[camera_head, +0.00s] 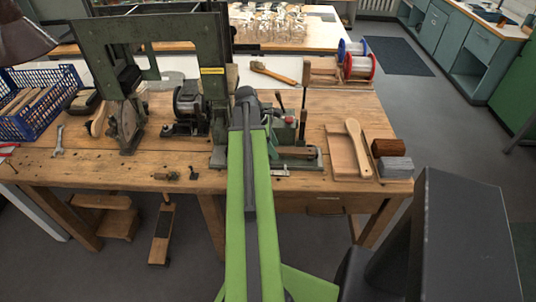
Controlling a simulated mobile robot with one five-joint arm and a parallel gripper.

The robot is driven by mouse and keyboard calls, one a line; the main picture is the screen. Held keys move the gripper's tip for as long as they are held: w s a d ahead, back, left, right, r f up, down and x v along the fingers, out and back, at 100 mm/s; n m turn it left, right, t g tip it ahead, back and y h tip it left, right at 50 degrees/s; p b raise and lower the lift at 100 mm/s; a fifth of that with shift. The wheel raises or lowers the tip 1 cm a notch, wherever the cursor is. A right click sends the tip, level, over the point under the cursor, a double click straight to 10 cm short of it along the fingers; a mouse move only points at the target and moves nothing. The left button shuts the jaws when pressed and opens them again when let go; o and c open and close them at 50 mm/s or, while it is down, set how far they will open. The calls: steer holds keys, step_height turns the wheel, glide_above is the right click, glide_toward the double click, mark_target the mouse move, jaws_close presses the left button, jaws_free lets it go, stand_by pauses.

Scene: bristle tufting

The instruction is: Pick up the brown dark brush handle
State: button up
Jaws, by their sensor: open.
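I cannot tell for certain which piece is the brown dark brush handle. A dark brown rounded block (390,147) lies at the right end of the wooden bench, on or against a grey block (395,167). An orange-brown handled brush (273,73) lies farther back, and a dark brush-like piece (85,102) lies at the left beside the blue crate. My green arm reaches up the middle of the view over the bench. Its dark far end is near the clamp-like fixture. My gripper's fingers do not show, and nothing held can be seen.
The wooden bench (95,165) carries a tall green machine (88,35) at left centre and a fixture (297,152) at centre right. A pale wooden paddle (358,148) lies beside the dark block. A blue crate (40,125) stands at left, red and blue spools (359,66) at back right.

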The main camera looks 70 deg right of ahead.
jaws_close()
steer(key=shift+r, duration=0.15)
